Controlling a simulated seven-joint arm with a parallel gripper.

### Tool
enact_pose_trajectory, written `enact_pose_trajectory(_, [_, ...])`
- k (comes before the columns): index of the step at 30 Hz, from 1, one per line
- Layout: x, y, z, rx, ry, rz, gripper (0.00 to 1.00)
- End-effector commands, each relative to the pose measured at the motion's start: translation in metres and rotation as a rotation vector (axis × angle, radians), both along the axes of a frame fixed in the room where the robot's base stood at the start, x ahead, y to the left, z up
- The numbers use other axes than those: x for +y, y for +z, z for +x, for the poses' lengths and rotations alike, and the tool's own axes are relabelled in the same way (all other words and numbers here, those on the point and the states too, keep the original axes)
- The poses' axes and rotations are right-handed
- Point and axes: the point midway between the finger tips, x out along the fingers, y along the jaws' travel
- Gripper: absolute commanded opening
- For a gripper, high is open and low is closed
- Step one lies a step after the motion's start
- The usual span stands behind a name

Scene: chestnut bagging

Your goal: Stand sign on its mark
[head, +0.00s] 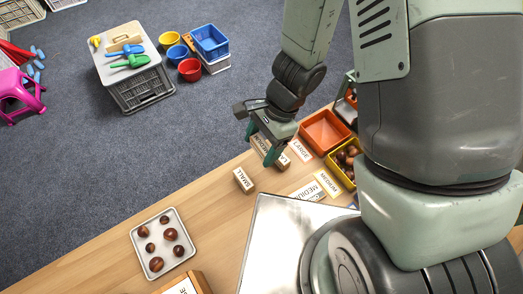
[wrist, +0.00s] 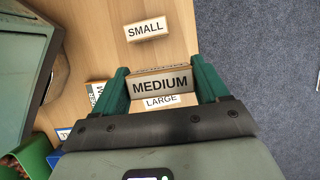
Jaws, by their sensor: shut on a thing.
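My gripper (head: 264,140) is over the table with its green fingers pointing down, shut on the MEDIUM sign, a wooden block with a white label (wrist: 160,84). In the wrist view the sign sits between the two fingers, label facing the camera. A LARGE sign (wrist: 162,101) shows close by, partly hidden by the MEDIUM sign. The SMALL sign (head: 243,180) stands apart on the table and also shows in the wrist view (wrist: 147,30). White LARGE (head: 301,149) and MEDIUM (head: 327,184) labels lie by the bins. I cannot tell whether the held sign touches the table.
An orange bin (head: 318,128) and a yellow bin of chestnuts (head: 341,170) stand right of my gripper. A metal tray of several chestnuts (head: 142,262) lies front left. A bright metal plate (head: 275,225) is nearer me. The wood between tray and SMALL sign is clear.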

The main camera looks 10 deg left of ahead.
Motion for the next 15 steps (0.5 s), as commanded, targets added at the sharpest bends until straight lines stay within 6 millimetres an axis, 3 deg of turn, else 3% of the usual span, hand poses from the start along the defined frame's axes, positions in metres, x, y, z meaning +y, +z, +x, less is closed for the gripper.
enact_pose_trajectory(10, [-0.003,0.015,0.001,0.001,-0.003,-0.001,0.4])
enact_pose_trajectory(15, [-0.035,0.014,0.007,-0.004,-0.007,-0.007,0.4])
